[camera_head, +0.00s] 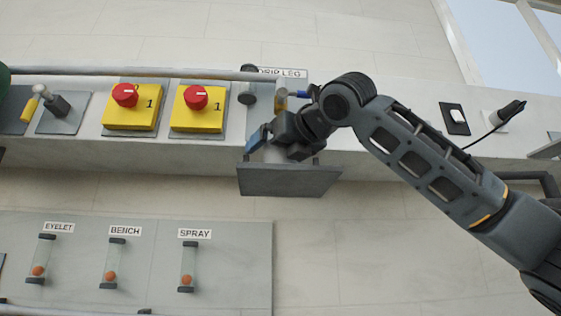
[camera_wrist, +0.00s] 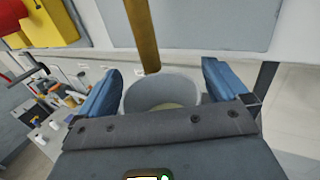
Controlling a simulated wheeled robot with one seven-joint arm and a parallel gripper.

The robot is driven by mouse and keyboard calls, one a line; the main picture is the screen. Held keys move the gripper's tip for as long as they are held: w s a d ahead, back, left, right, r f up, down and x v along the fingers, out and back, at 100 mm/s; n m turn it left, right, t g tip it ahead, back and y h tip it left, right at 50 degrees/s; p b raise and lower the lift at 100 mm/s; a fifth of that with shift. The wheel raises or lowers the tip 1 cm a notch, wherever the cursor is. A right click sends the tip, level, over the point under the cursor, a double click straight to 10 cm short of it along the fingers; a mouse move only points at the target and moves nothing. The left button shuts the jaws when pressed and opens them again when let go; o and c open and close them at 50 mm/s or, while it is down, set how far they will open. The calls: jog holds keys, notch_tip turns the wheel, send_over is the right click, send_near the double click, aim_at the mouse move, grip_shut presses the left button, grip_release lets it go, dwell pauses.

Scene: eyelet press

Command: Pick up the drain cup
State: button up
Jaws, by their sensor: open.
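The drain cup (camera_wrist: 162,92) is a pale grey round cup, seen from above in the wrist view with a yellowish patch in its bottom. My gripper (camera_wrist: 161,72) is open, with one blue finger on each side of the cup. I cannot tell whether the fingers touch it. In the head view my gripper (camera_head: 279,117) is at the drip leg, above a dark shelf (camera_head: 290,181), and mostly hides the cup. A brass pipe (camera_wrist: 142,35) comes down over the cup's far rim.
A DRIP LEG label (camera_head: 282,73) is on the wall by the grey pipe (camera_head: 170,73). Two yellow boxes with red knobs (camera_head: 125,95) (camera_head: 196,97) are to the left. A panel of sight tubes (camera_head: 140,245) is below left. A black switch (camera_head: 454,117) is at right.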

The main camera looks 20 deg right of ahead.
jog(key=shift+c, duration=0.4)
jog(key=c, duration=1)
